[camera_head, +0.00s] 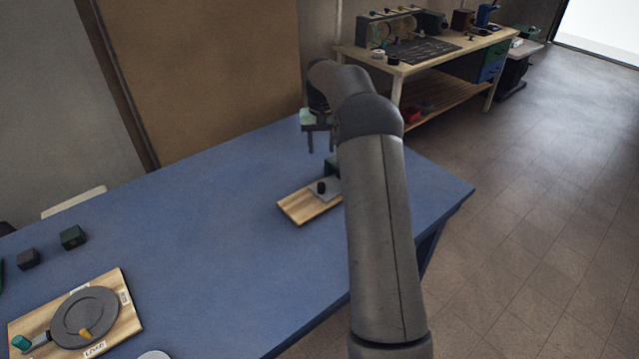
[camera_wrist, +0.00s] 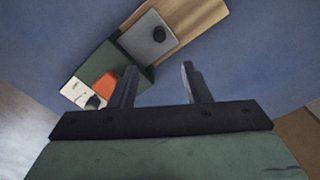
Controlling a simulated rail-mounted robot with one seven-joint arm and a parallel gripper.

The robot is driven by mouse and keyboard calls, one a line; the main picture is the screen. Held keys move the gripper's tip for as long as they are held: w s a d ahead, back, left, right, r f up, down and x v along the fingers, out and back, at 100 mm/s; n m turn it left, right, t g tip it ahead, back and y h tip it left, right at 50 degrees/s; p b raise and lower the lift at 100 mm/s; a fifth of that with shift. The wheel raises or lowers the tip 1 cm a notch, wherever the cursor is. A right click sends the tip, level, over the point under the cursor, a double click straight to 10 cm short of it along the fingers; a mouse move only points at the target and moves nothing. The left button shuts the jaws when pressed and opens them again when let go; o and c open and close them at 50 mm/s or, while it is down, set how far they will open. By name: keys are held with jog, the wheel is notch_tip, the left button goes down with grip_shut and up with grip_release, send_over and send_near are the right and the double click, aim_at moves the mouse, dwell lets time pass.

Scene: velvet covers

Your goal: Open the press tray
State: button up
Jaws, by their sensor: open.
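My gripper (camera_head: 321,150) is above the table, just behind and above the board in the head view. It also shows in the wrist view (camera_wrist: 158,75), with fingers apart and nothing between them.
The blue table (camera_head: 200,220) has clear room left of the board. A round dark disc on a wooden board (camera_head: 125,318) and small dark blocks (camera_head: 73,237) stand at left. A workbench (camera_head: 430,55) stands behind.

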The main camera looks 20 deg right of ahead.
aim_at(321, 183)
notch_tip(321, 183, down, 15)
jog(key=shift+f+p, duration=0.1)
jog(key=shift+p, duration=0.8)
jog(key=shift+c, duration=0.3)
